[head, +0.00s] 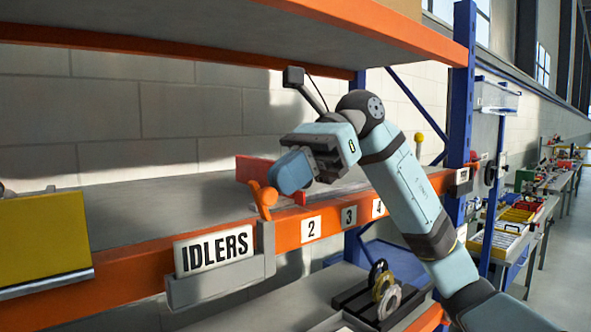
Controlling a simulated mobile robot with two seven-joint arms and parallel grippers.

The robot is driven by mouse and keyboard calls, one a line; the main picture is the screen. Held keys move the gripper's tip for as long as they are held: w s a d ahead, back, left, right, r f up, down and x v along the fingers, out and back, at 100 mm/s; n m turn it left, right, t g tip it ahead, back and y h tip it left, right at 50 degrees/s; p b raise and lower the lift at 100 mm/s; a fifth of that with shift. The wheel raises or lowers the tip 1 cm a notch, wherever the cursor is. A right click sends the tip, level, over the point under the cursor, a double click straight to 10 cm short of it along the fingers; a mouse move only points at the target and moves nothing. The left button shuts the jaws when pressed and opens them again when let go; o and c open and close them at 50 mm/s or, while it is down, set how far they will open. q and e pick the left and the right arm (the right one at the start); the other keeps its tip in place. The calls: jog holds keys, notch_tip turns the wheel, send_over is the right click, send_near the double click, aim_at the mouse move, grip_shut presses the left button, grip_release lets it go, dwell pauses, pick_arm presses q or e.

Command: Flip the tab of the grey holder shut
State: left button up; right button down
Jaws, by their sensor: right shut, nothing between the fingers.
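The grey holder (222,288) is fixed on the front of the orange shelf beam. It holds a white card (214,249) reading "IDLERS". An orange tab (263,199) stands up at the holder's right end, above the card's top edge. My right gripper (279,181) is shut and empty, just right of the tab's upper part and very close to it. I cannot tell whether they touch. My left gripper is not in view.
The orange beam (290,231) carries number plates (311,229) to the right. A yellow bin (40,240) stands at the left and a red item (252,168) lies behind my gripper. A blue upright (459,110) and the upper shelf (230,27) bound the space.

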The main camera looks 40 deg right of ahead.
aim_at(261, 197)
jog(key=shift+a+r+h, duration=0.1)
jog(key=shift+a+h, duration=0.7)
jog(key=shift+a, duration=0.05)
jog(key=shift+s+a, duration=0.1)
jog(key=shift+a, duration=0.55)
jog(key=shift+a+f+b, duration=0.45)
jog(key=shift+b, duration=0.35)
jog(key=shift+a+r, duration=0.1)
jog(key=shift+r, duration=0.1)
